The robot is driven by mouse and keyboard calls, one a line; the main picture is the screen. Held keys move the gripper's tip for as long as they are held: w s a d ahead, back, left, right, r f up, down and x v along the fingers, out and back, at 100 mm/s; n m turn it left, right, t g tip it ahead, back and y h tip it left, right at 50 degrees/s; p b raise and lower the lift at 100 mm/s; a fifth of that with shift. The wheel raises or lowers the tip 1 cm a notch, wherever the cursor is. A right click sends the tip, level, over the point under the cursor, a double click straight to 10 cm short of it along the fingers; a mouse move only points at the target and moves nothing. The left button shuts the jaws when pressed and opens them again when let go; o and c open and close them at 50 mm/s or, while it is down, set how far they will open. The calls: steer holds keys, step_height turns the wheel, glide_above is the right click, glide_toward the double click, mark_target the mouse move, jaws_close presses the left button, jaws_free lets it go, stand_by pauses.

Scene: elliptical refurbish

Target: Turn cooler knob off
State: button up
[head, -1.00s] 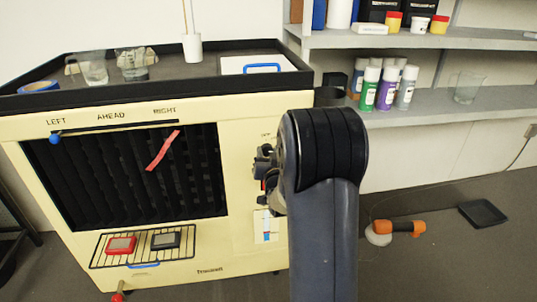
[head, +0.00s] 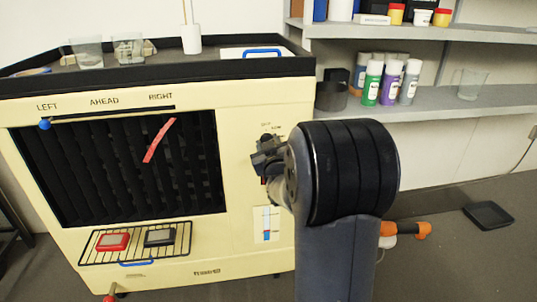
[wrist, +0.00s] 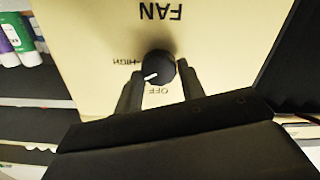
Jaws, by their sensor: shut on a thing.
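The cooler (head: 245,120) is a cream cabinet with a dark louvred front. Its black fan knob (wrist: 159,66) shows in the wrist view below an upside-down "FAN" label. The knob's white mark points down and left, between "HIGH" and "OFF". My gripper (wrist: 160,80) has one finger on each side of the knob and is shut on it. In the head view my gripper (head: 263,160) is at the right part of the cooler's front, where my arm and the gripper hide the knob.
A slider with a blue knob (head: 45,124) sits under "LEFT". A red ribbon (head: 159,140) hangs at the louvres. A wire rack (head: 181,252) with two small devices juts out below. Shelves (head: 440,105) with bottles stand at right. An orange tool (head: 408,229) lies on the floor.

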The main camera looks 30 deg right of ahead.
steer(key=shift+a+f+n+b, duration=0.1)
steer(key=shift+n+b, duration=2.65)
steer(key=shift+n, duration=0.2)
steer(key=shift+a+f+n+b, duration=0.1)
steer(key=shift+n+b, duration=2.65)
steer(key=shift+n, duration=0.2)
steer(key=shift+r, duration=0.1)
steer(key=o, duration=1)
